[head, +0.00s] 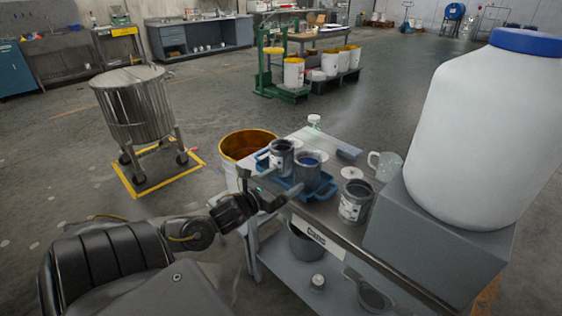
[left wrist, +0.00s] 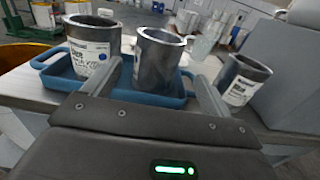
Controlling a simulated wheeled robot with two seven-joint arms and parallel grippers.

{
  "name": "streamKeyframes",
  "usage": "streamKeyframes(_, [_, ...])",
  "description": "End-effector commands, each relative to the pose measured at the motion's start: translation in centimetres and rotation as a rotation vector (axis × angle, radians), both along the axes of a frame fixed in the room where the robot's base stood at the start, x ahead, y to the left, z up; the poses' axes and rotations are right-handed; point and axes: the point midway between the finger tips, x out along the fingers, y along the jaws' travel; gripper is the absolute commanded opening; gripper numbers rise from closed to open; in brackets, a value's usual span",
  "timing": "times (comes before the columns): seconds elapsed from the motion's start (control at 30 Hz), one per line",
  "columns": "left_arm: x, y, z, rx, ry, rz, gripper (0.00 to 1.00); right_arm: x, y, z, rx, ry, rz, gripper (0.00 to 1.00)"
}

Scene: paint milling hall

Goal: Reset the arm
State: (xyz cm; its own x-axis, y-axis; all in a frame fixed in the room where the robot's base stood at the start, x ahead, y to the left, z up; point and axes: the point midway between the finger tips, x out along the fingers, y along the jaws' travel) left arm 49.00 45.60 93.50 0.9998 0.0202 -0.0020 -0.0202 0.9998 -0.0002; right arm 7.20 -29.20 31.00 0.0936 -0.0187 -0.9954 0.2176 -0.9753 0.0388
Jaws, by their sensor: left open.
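My left arm comes in from the left in the head view, and its gripper (head: 278,193) is at the near edge of the grey bench. In the left wrist view the gripper (left wrist: 158,84) has its two fingers spread wide, with nothing held between them. A dark grey can (head: 307,173) stands in a blue tray (head: 287,191) just beyond the fingers; this can (left wrist: 158,60) shows between the fingertips in the left wrist view. Whether a finger touches the tray or can, I cannot tell. My right gripper is not in view.
A labelled can (head: 280,158) shares the tray. Another can (head: 354,203) and a clear jug (head: 385,165) stand to the right. A large white jar (head: 492,130) on a grey block is at far right.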

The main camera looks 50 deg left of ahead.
Motion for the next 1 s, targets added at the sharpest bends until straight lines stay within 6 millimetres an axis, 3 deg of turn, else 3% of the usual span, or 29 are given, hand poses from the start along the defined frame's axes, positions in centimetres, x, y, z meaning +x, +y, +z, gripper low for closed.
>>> streamKeyframes(0.2, [-1.0, 0.0, 0.1, 0.000, -0.001, 0.000, 0.85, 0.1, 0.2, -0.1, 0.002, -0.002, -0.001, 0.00])
streamKeyframes(0.77, [-1.0, 0.0, 0.0, -0.003, 0.000, 0.002, 0.85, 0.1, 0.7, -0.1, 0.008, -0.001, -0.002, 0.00])
streamKeyframes(0.87, [-1.3, -0.2, -0.9, -0.070, 0.025, 0.015, 0.85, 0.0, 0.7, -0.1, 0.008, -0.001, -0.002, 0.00])
streamKeyframes(1.0, [-3.0, -1.5, -5.0, -0.401, 0.140, 0.099, 0.85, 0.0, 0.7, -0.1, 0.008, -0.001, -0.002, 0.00])
